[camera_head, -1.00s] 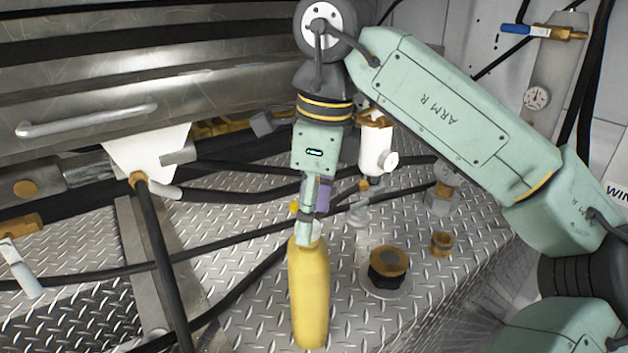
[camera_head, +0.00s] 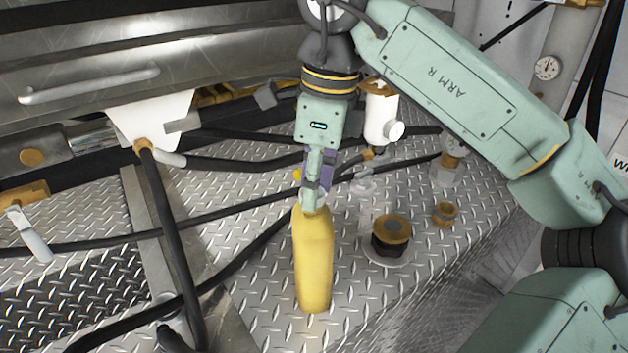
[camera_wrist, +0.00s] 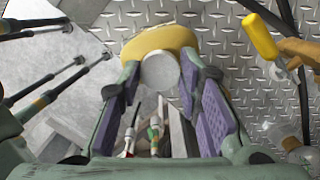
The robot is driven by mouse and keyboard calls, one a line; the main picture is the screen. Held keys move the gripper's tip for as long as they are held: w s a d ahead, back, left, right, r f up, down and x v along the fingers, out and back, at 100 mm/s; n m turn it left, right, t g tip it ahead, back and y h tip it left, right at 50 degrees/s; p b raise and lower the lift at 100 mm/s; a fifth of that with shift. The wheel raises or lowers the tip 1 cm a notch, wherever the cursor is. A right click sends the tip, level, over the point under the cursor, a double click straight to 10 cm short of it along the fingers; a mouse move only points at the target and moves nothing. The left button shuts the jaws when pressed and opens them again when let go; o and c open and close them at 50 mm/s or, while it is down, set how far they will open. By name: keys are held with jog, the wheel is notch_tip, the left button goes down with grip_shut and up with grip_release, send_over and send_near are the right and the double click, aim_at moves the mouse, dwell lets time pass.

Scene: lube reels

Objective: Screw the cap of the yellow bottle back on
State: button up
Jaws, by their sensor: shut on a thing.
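The yellow bottle (camera_head: 313,262) stands upright, or nearly so, on the metal tread plate in the head view. My gripper (camera_head: 312,203) is directly above it, pointing down, with its fingertips at the bottle's top. In the wrist view the yellow bottle (camera_wrist: 160,41) shows beyond the fingertips, with a pale round cap (camera_wrist: 160,72) in front of it. The purple-padded fingers of my gripper (camera_wrist: 163,80) are shut on the cap, one on each side. In the head view the fingers mostly hide the cap. I cannot tell how far the cap sits on the neck.
A black fitting with a brown top (camera_head: 391,232) stands right of the bottle, with a small brass fitting (camera_head: 445,213) farther right. A white cylinder (camera_head: 381,118) is behind my gripper. Black hoses (camera_head: 170,230) cross the plate on the left. The plate in front is clear.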

jog(key=shift+c, duration=1.3)
jog(key=m+b, duration=0.1)
jog(key=m, duration=0.1)
jog(key=shift+f+m, duration=0.15)
jog(key=shift+m, duration=0.15)
jog(key=m, duration=0.2)
jog(key=shift+m+t+b, duration=0.3)
jog(key=shift+m+h+b, duration=0.3)
jog(key=shift+m+b, duration=0.2)
jog(key=shift+m, duration=0.7)
jog(key=shift+s+m, duration=0.1)
jog(key=shift+m, duration=1.3)
